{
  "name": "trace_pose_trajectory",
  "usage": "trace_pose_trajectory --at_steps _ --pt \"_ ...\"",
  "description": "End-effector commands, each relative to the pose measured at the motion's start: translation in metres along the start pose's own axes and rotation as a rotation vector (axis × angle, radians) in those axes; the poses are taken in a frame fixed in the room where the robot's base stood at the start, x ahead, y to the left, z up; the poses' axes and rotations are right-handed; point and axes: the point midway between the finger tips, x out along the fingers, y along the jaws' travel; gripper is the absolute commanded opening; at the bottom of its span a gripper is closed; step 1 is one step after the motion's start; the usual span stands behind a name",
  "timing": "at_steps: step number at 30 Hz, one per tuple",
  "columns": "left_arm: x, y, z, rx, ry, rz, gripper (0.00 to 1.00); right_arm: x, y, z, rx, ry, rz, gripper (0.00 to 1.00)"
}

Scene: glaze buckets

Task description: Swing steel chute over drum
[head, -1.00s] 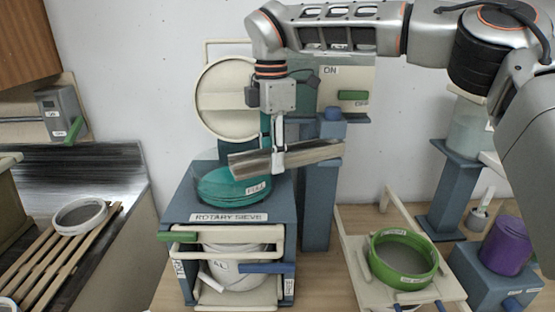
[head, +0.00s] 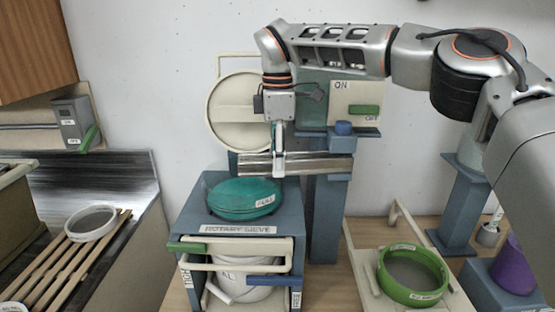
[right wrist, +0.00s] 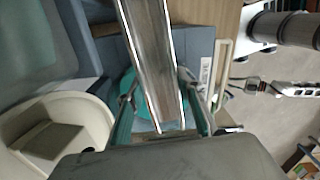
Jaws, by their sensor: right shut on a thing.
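The steel chute (head: 320,168), a shiny grey trough, runs nearly level across the head view in front of a blue-grey column. My right gripper (head: 279,163) is shut on it near its left part; its fingers flank the chute (right wrist: 152,50) in the right wrist view. The teal round drum (head: 228,200) with a white label sits on top of the blue rotary sieve stand (head: 292,212). In the head view the chute's left end shows just above and behind the drum's back rim. The exact gap between them cannot be told.
A cream round lid (head: 238,125) stands upright behind the drum. A switch panel (head: 355,105) is right of the gripper. A white bucket (head: 240,283) sits inside the stand. A green-rimmed sieve (head: 440,290) lies at right, and a slatted rack (head: 65,255) at left.

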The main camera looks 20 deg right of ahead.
Motion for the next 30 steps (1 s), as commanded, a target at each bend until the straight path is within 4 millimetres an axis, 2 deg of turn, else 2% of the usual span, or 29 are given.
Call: trace_pose_trajectory --at_steps 1,3,13,17,20,30 --pt "0.000 0.000 0.000 0.000 0.000 0.000 0.17 -0.002 0.001 0.000 -0.002 0.001 0.006 0.38" --pt "0.000 0.000 0.000 0.000 0.000 0.000 0.17 -0.002 0.001 0.000 -0.002 0.001 0.006 0.53" --pt "-0.002 -0.004 0.003 0.011 -0.003 0.000 0.17 -0.002 0.001 0.000 -0.001 0.001 0.003 0.53" --pt "-0.002 -0.003 0.002 0.009 -0.002 0.000 0.17 -0.010 0.001 0.000 0.000 0.001 0.004 0.53" --pt "-0.001 -0.003 0.001 0.008 -0.001 0.000 0.17 -0.025 0.001 0.000 0.001 0.002 0.006 0.53" --pt "-0.001 -0.002 0.001 0.007 0.000 0.000 0.17 -0.094 0.001 0.000 0.001 0.001 0.006 0.53"
